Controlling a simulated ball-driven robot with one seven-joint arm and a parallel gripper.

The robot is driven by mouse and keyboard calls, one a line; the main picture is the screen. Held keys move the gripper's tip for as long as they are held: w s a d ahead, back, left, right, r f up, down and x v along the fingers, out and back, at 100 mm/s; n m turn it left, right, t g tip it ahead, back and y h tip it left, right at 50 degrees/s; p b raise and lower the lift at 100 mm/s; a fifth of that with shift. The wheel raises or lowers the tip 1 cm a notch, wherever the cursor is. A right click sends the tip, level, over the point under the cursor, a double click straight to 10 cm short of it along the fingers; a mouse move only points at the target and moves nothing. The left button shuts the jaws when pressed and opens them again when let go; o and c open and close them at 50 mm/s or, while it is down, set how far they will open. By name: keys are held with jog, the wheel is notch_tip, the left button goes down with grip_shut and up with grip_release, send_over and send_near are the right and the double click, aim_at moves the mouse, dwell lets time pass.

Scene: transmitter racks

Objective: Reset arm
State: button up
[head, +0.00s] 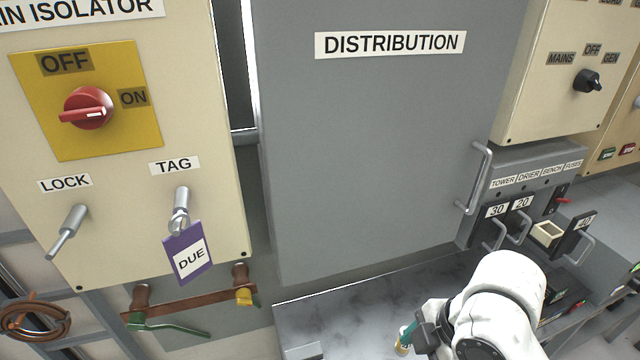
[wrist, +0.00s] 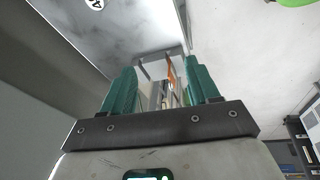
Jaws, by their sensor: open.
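My gripper shows at the bottom of the head view (head: 406,338), low in front of the grey DISTRIBUTION cabinet, with my white arm beside it on the right. In the wrist view its two green fingers (wrist: 163,90) stand apart with a gap between them. I see nothing clamped in the gap. An orange strip (wrist: 171,72) and a grey bracket (wrist: 150,68) show beyond the fingers. A small pale yellowish patch lies by the fingertips in the head view; I cannot tell what it is.
The DISTRIBUTION cabinet (head: 390,130) is shut. A red isolator knob (head: 88,108) and a purple DUE tag (head: 187,253) are on the left panel. A fuse panel (head: 528,172) with handles is right. A marbled worktop (head: 350,308) lies below; its middle looks clear.

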jog(key=w+a+r+m+t+y, duration=0.1)
jog(key=a+m+t+y, duration=0.1)
jog(key=a+m, duration=0.25)
jog(key=s+d+f+m, duration=0.1)
jog(key=s+f+m, duration=0.3)
jog(key=f+m, duration=0.25)
jog(key=s+d+f+m+g+h, duration=0.1)
jog(key=s+d+f+m+h, duration=0.1)
jog(key=s+d+f+m, duration=0.2)
jog(key=s+d+f+m+g+h, duration=0.1)
jog(key=s+d+f+m, duration=0.3)
jog(key=s+d, duration=0.6)
jog(key=s+f+h, duration=0.1)
jog(key=s+f, duration=0.1)
jog(key=s, duration=0.1)
jog(key=shift+s+m+h, duration=0.35)
jog(key=shift+m+h, duration=0.05)
